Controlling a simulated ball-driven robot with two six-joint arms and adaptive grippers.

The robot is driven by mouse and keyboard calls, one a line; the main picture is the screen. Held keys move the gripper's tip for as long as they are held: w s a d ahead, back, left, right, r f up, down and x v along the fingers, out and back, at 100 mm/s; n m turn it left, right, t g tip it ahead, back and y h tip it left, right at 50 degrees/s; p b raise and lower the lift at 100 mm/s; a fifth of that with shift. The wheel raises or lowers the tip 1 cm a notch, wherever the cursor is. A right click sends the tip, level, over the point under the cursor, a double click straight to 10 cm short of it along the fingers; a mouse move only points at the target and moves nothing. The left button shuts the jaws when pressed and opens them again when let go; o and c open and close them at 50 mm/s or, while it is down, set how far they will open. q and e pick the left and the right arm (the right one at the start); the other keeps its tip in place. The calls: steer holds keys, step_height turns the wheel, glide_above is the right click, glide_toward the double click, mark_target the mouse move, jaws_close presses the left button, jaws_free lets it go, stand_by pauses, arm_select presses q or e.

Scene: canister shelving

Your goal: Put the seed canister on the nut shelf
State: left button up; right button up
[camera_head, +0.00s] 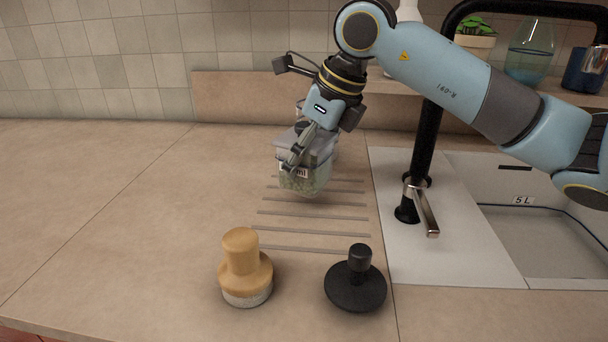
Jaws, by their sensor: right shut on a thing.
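A clear canister (308,183) with greenish contents, a greyish top and a label ending in "ml" is in the middle of the head view. My right gripper (300,153) comes down from above and is shut on the canister, covering part of its top and label. The canister is over the far part of the grooved drainer area of the counter. I cannot tell whether its base touches the counter. No shelf marked for nuts can be made out. My left gripper is not in view.
A wooden-handled brush (243,263) and a black round-knobbed tool (356,282) stand at the front. A black tap (425,150) and a sink (550,245) are to the right. A back ledge holds a plant (474,30), a vase (529,52) and a blue mug (584,70). The left counter is clear.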

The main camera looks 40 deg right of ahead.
mark_target(324, 156)
steer(key=s, duration=0.1)
steer(key=s+r, duration=0.2)
steer(key=s, duration=0.1)
steer(key=shift+d+r, duration=0.1)
steer(key=shift+s+r+p, duration=0.2)
steer(key=shift+s+p, duration=0.2)
steer(key=shift+p, duration=0.05)
steer(key=shift+s+r+p, duration=0.25)
steer(key=shift+p, duration=0.05)
steer(key=shift+s+r+p, duration=0.3)
steer(key=shift+s+p, duration=0.15)
steer(key=shift+s, duration=0.15)
steer(key=s+r+p, duration=0.1)
steer(key=p, duration=0.1)
steer(key=s+p, duration=0.1)
steer(key=p, duration=0.2)
steer(key=s+r+p, duration=0.1)
steer(key=p, duration=0.1)
steer(key=shift+s+a+r+p, duration=0.3)
steer(key=shift+s+p, duration=0.05)
steer(key=shift+s, duration=0.05)
steer(key=shift+s+r+p, duration=0.1)
steer(key=shift+s+p, duration=0.45)
steer(key=shift+p, duration=0.25)
